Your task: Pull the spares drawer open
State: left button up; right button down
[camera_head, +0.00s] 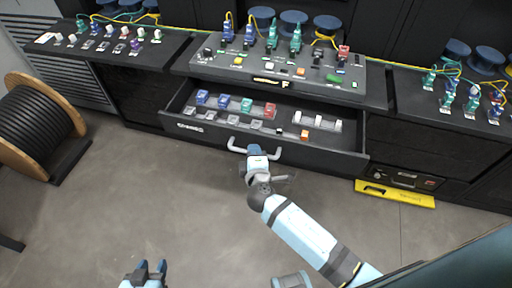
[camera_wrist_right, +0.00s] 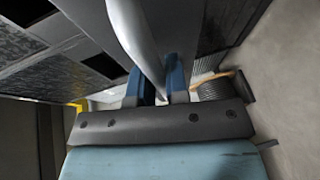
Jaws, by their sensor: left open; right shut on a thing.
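The spares drawer (camera_head: 185,126) is pulled out below the middle bench in the head view. It holds blue, green and red blocks at the left, white pieces at the right, and small grey and orange pieces in front. My right gripper (camera_head: 254,150) is at the middle of the pale bar handle (camera_head: 236,148) on the drawer front. In the right wrist view the handle (camera_wrist_right: 137,38) runs between the two blue fingers of this gripper (camera_wrist_right: 158,85), which are shut on it. My left gripper (camera_head: 150,270) is open and empty, low over the floor at the bottom left.
A cable reel (camera_head: 40,115) stands on the floor at the left. Benches with connectors and cables flank the middle bench top (camera_head: 215,68). The floor before the drawer is clear apart from my arm.

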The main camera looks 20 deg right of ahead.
pick_arm(q)
jog(key=shift+s+a, duration=0.15)
jog(key=shift+s, duration=0.05)
pick_arm(e)
jog(key=shift+s+a, duration=0.35)
jog(key=shift+s, duration=0.2)
jog(key=c, duration=1.1)
grip_release()
jog(key=shift+c, duration=0.2)
